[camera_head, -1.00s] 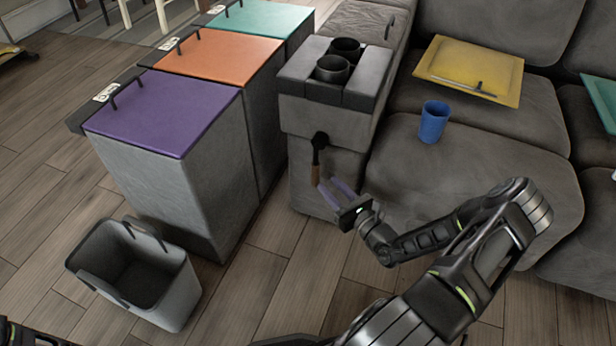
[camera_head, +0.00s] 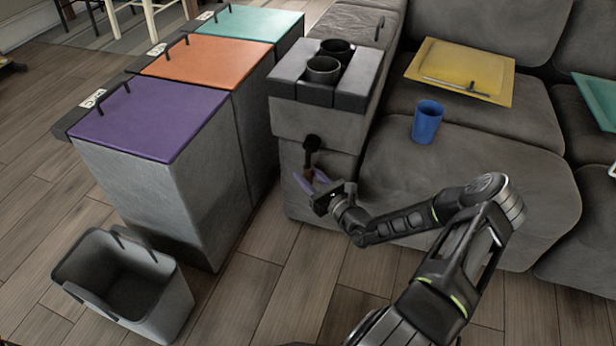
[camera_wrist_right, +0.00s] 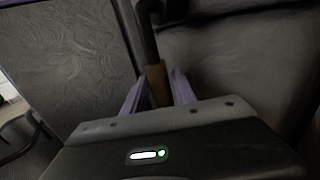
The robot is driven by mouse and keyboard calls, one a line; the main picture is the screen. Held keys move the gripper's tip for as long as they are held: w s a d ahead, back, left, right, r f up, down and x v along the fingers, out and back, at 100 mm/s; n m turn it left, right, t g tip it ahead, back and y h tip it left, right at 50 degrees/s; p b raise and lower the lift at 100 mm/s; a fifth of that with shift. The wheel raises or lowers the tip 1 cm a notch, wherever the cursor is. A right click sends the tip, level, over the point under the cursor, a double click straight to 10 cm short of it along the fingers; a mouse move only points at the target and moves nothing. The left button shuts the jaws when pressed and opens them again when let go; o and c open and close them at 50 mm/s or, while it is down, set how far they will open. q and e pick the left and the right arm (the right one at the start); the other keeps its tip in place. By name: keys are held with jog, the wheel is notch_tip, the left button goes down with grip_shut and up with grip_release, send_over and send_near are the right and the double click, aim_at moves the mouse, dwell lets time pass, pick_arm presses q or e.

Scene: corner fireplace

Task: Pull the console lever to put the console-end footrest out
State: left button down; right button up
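The console (camera_head: 318,118) is a grey block with two cup holders at the sofa's left end. Its lever (camera_head: 311,144) is on the front, with a black pivot and a brown grip. My right gripper (camera_head: 308,178) is at the grip with its purple fingers apart. In the right wrist view the brown grip (camera_wrist_right: 156,84) lies between the two fingers (camera_wrist_right: 158,92); firm contact on both sides does not show. The console-end seat (camera_head: 450,175) shows no footrest sticking out; my right arm covers part of its front. My left gripper is out of view.
Tall bins with purple (camera_head: 150,122), orange (camera_head: 205,62) and teal (camera_head: 248,22) lids stand left of the console. An open grey basket (camera_head: 172,310) is on the floor. A blue cup (camera_head: 427,122) and a yellow tray (camera_head: 425,62) rest on the sofa. Floor before the console is clear.

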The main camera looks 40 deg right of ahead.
jog(key=shift+c, duration=0.5)
grip_shut()
dwell(0.8)
